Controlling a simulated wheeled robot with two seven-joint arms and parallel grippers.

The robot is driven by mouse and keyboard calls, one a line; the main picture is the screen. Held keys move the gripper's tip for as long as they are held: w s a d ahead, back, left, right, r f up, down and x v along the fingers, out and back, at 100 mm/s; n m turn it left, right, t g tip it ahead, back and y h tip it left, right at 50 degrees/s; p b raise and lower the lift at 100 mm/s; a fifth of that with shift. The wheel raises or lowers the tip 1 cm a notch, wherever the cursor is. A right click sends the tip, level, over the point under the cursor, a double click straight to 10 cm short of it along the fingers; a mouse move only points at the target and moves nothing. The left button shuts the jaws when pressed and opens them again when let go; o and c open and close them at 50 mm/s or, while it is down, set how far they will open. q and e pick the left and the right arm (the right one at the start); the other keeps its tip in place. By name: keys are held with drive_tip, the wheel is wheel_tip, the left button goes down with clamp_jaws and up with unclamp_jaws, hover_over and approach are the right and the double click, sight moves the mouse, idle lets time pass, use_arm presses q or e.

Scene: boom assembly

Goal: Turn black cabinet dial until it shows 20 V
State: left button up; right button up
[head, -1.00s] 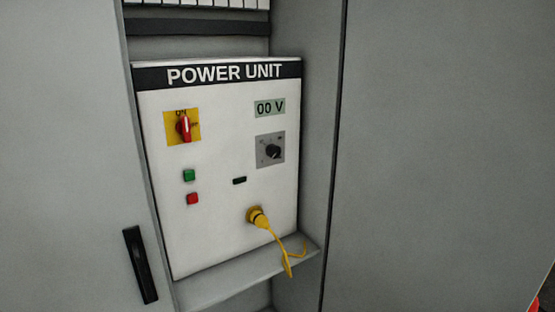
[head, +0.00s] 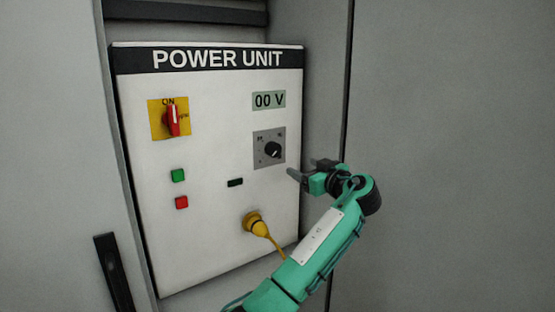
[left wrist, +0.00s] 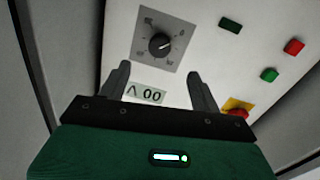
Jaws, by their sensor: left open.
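The black dial (head: 273,149) sits on a grey square plate on the white power unit panel, below the display (head: 269,100), which reads 00 V. In the left wrist view the dial (left wrist: 160,44) and the display (left wrist: 146,93) appear upside down, with the dial beyond the fingertips. My left gripper (head: 308,171) is to the lower right of the dial, in front of the panel. Its two fingers (left wrist: 158,75) are apart with nothing between them, and it is not touching the dial. My right gripper is not in view.
The panel also carries a red switch on a yellow plate (head: 169,118), a green button (head: 178,175), a red button (head: 181,202) and a yellow plug with cable (head: 255,224). Cabinet walls flank the panel. A black door handle (head: 114,272) is at lower left.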

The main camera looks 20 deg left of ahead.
use_arm(q)
drive_tip(key=r, duration=0.1)
drive_tip(key=p, duration=0.3)
approach(276, 151)
drive_tip(key=x, duration=0.3)
drive_tip(key=p+x, duration=0.1)
drive_tip(key=x, duration=0.4)
drive_tip(key=shift+r+p, duration=0.15)
drive_tip(key=shift+p, duration=0.2)
drive_tip(key=shift+w+a, duration=0.3)
drive_tip(key=shift+a, duration=0.1)
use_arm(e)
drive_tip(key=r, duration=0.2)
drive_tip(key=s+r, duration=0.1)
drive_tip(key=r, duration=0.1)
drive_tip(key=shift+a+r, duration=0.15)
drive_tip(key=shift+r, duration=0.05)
use_arm(q)
drive_tip(key=c, duration=1)
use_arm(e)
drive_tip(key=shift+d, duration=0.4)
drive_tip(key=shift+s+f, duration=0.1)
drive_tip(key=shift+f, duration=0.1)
